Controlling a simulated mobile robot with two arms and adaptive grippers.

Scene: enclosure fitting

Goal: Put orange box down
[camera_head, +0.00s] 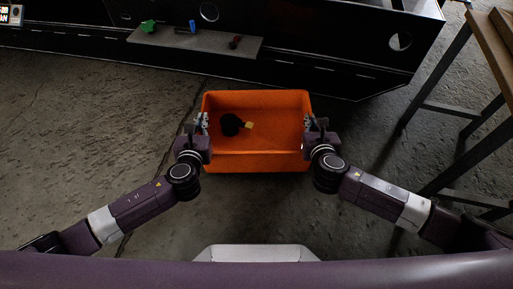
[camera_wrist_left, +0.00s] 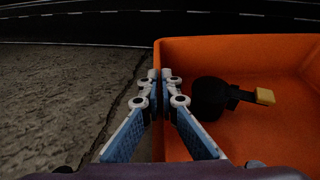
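The orange box (camera_head: 257,162) is in front of me in the head view, with both grippers at its side walls. Inside lies a black round object with a yellow end (camera_head: 232,125); it also shows in the left wrist view (camera_wrist_left: 208,97). My left gripper (camera_head: 203,122) is at the left wall. In the left wrist view its blue-padded fingers (camera_wrist_left: 158,85) come together over the box's left wall (camera_wrist_left: 158,60), one on each side. My right gripper (camera_head: 309,122) is at the right wall in the same way; its fingertips are small in the head view. Whether the box touches the floor is unclear.
A black enclosure (camera_head: 340,45) stands beyond the box, with a grey shelf (camera_head: 215,40) holding small green, blue and dark red items. A wooden-topped table (camera_head: 490,45) with dark legs stands at the right. Bare floor (camera_head: 90,130) lies to the left.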

